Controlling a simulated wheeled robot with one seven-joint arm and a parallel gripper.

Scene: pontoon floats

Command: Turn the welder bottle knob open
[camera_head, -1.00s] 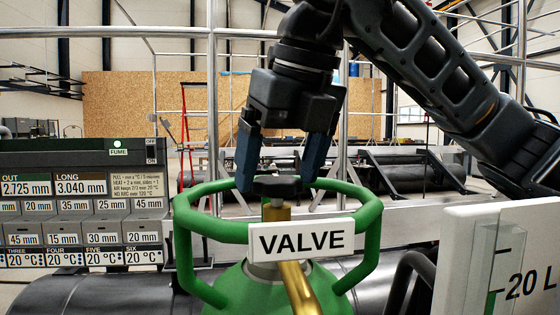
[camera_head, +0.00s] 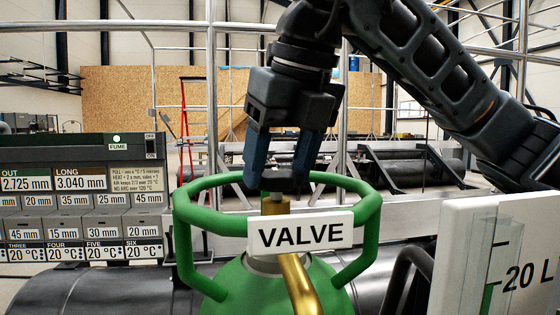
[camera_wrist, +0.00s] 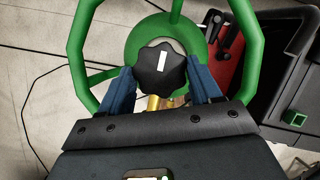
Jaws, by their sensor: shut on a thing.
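The black lobed knob (camera_wrist: 162,71) with a white mark sits on top of the green welder bottle (camera_head: 278,284). In the head view the knob (camera_head: 283,182) shows partly between my fingers, above a brass valve stem (camera_head: 275,205). My gripper (camera_head: 279,180) points down inside the green guard ring (camera_head: 215,221) and is shut on the knob. In the wrist view the blue fingers (camera_wrist: 163,85) stand at either side of the knob, and its white mark points nearly straight up the picture, tilted slightly. A brass outlet (camera_head: 298,284) runs towards the camera below the VALVE sign (camera_head: 300,234).
The green guard ring surrounds my fingers closely. A labelled control panel (camera_head: 80,195) stands at left, and a white gauge board (camera_head: 510,262) at right. Dark pipes (camera_head: 110,292) lie behind the bottle. In the wrist view a red item (camera_wrist: 222,62) lies beside a black case (camera_wrist: 285,75).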

